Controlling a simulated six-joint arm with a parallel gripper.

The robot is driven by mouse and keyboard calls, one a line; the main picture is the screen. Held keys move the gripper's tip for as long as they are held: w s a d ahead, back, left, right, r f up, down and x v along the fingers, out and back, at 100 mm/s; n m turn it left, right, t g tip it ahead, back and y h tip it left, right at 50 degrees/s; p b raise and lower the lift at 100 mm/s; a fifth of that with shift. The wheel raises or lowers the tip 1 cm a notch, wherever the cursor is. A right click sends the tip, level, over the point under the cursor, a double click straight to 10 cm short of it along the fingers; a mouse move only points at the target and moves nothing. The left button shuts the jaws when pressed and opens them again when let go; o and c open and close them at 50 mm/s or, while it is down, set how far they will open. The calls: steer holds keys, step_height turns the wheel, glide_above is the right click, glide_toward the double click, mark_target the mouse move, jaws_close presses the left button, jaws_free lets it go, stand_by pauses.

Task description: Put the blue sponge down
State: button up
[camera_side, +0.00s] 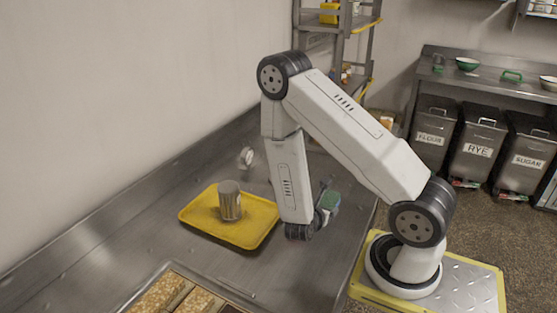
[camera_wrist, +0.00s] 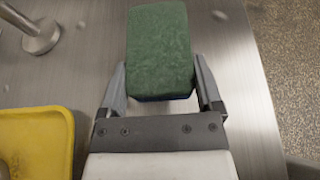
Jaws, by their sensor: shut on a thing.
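The blue sponge (camera_wrist: 160,45) has a green scouring face turned up, and a strip of blue shows along its near lower edge. My gripper (camera_wrist: 161,85) is shut on it, with one finger on each side. In the side view the sponge (camera_side: 331,199) is a small green block at the end of my arm, partly hidden by my gripper (camera_side: 324,208). It is over the steel counter (camera_side: 318,264), near the counter's right edge. I cannot tell whether its underside touches the counter.
A yellow tray (camera_side: 250,238) holding a metal can (camera_side: 229,199) lies left of my gripper; it also shows in the wrist view (camera_wrist: 68,140). Bare counter surrounds the sponge.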

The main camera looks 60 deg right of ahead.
steer(key=shift+f, duration=1.1)
steer(key=shift+f, duration=0.15)
steer(key=o, duration=1)
steer(key=shift+c, duration=0.2)
steer(key=shift+a+r, duration=0.1)
steer(key=shift+r, duration=0.1)
steer(key=shift+v, duration=5.9)
